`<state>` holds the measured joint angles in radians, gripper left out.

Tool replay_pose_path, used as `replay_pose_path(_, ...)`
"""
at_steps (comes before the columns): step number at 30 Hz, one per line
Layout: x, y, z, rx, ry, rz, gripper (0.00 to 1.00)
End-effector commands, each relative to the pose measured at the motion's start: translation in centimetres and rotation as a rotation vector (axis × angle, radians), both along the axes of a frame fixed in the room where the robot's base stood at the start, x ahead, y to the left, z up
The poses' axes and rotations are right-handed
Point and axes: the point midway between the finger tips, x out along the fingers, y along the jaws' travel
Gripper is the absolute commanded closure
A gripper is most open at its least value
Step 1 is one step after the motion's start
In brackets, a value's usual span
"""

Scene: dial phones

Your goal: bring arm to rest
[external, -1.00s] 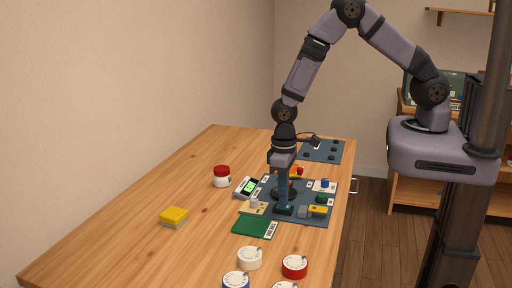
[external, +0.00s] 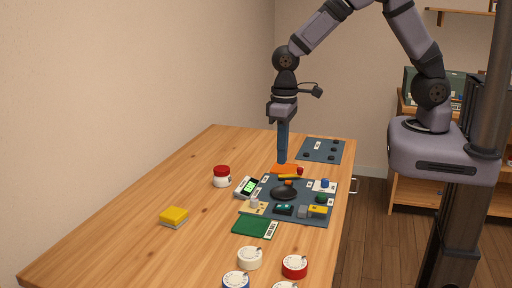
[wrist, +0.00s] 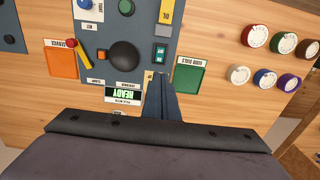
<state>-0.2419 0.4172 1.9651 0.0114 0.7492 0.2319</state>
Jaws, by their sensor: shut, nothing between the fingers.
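My gripper (external: 282,161) is shut and empty, pointing down above the far part of the wooden table (external: 160,190). Its closed fingers (wrist: 160,90) also show in the wrist view, beside the readout. The work board (external: 300,220) is dark grey-blue and carries a black dome (external: 284,192), a small green-black block (external: 284,209) and coloured parts. The gripper touches none of these.
Several round dials, among them a white one (external: 250,257) and a red one (external: 295,266), lie at the near end.

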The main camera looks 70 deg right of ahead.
Motion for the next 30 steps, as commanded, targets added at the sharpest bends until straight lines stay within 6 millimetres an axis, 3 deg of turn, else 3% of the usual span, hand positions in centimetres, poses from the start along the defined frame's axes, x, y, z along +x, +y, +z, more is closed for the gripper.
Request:
replay_pose_path(17, 0.0, 0.0, 0.4, 0.000, 0.000, 0.000, 1.00)
replay_pose_path(22, 0.1, 0.0, 0.4, 0.000, -0.007, 0.075, 1.00)
replay_pose_path(27, -6.2, -1.6, -2.4, -0.024, 0.115, 0.181, 1.00)
replay_pose_path(30, -10.7, -3.2, -2.4, -0.029, 0.164, 0.212, 1.00)
